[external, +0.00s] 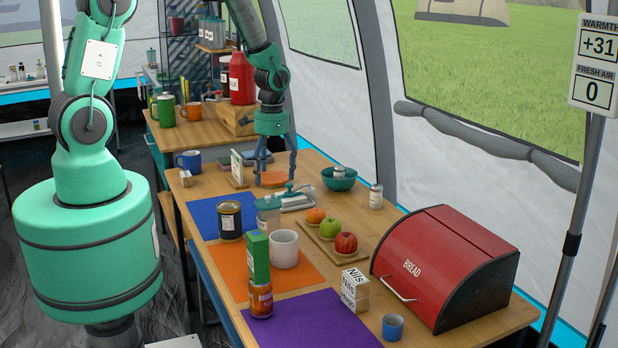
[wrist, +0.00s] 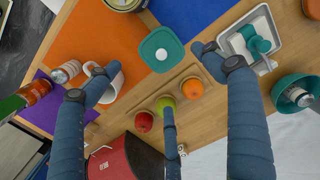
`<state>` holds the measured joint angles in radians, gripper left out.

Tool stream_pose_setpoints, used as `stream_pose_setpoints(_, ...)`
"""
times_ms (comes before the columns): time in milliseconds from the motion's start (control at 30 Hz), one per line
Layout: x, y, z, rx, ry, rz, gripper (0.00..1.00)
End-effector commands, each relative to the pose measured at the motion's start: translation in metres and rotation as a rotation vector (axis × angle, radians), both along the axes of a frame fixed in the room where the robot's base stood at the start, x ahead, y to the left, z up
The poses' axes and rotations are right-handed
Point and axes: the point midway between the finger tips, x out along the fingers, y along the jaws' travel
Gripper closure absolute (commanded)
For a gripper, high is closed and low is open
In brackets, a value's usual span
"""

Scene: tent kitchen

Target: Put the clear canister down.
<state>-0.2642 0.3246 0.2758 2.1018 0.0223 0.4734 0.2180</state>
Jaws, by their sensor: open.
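The clear canister (external: 268,217) with a teal lid stands upright on the table, between the dark can and the fruit board. In the wrist view its square teal lid (wrist: 160,49) shows from above, near the edge of the orange mat. My gripper (external: 275,172) is open and above the table, behind the canister in the external view. In the wrist view my spread fingers (wrist: 150,63) have the lid between and beyond their tips, and nothing is held. The wrist view does not show the canister's clear walls.
A dark can (external: 230,221), white mug (external: 284,249), green carton (external: 258,258) and orange jar (external: 261,299) stand nearby. A fruit board (external: 318,240) lies right of the canister. A scale-like tray (external: 300,203) is behind it. A red bread box (external: 440,265) stands front right.

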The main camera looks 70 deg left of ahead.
Motion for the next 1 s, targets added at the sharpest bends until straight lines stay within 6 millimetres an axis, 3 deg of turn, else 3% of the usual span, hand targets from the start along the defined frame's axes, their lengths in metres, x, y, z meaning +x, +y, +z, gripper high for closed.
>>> stream_pose_setpoints(233,0.003,-0.018,0.076,0.018,-0.071,-0.006,0.18)
stream_pose_setpoints(467,-0.008,-0.039,0.146,0.028,-0.136,-0.008,0.18)
stream_pose_setpoints(767,-0.035,-0.066,0.228,0.037,-0.226,-0.012,0.18)
stream_pose_setpoints(1000,-0.068,-0.088,0.283,0.037,-0.296,-0.016,0.18)
